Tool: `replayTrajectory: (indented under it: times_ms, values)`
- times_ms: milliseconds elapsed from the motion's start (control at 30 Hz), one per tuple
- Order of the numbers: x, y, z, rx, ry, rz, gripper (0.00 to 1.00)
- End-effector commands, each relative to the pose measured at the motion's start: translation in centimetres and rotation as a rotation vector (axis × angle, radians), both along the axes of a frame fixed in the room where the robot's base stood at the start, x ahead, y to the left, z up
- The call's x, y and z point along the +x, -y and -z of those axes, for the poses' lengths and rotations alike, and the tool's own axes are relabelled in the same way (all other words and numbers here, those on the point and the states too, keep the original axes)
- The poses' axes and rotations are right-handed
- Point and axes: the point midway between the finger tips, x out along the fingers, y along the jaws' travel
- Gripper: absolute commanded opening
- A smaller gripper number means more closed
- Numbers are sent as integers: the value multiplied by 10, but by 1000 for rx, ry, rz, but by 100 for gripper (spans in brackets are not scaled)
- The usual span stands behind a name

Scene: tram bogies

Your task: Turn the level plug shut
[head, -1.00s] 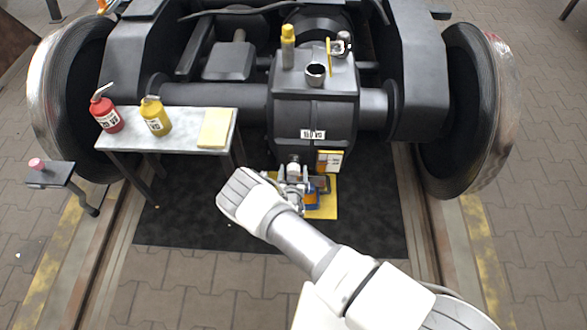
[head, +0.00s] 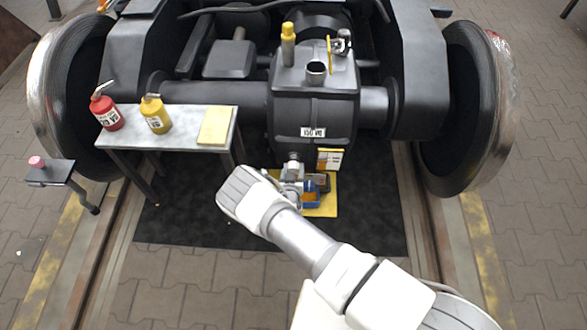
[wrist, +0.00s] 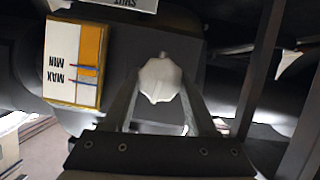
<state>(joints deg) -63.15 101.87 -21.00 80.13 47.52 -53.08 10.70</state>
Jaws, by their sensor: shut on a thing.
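The level plug (wrist: 160,80) is a pale, many-sided knob in the middle of the wrist view. In the head view the plug (head: 293,157) shows low on the front of the dark gearbox (head: 312,105). My gripper (wrist: 161,92) is shut on the plug, one finger on each side. In the head view my gripper (head: 292,171) is at the gearbox's lower front. A MAX/MIN level label (wrist: 73,62) is left of the plug there. The plug's turn angle is unclear.
A yellow mat (head: 329,205) with a blue bin (head: 311,199) lies below the gearbox. A grey table (head: 182,119) at left holds a red can (head: 107,112), a yellow can (head: 156,115) and a yellow pad (head: 215,126). Wheels (head: 458,110) flank the gearbox.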

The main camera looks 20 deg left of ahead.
Motion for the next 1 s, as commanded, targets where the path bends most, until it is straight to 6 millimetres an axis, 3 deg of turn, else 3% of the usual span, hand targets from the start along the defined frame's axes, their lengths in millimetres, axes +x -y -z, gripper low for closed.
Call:
replayTrajectory:
  times_ms: [300, 700, 733, 867, 1000]
  values:
    - [0, -1, 0, -151, 37, 0, 2]
    - [0, -2, 0, -171, 41, 0, 2]
    - [0, -1, 0, -171, 41, 0, 63]
    - [0, -1, 0, -171, 41, 0, 87]
    - [0, -1, 0, -170, 41, 0, 88]
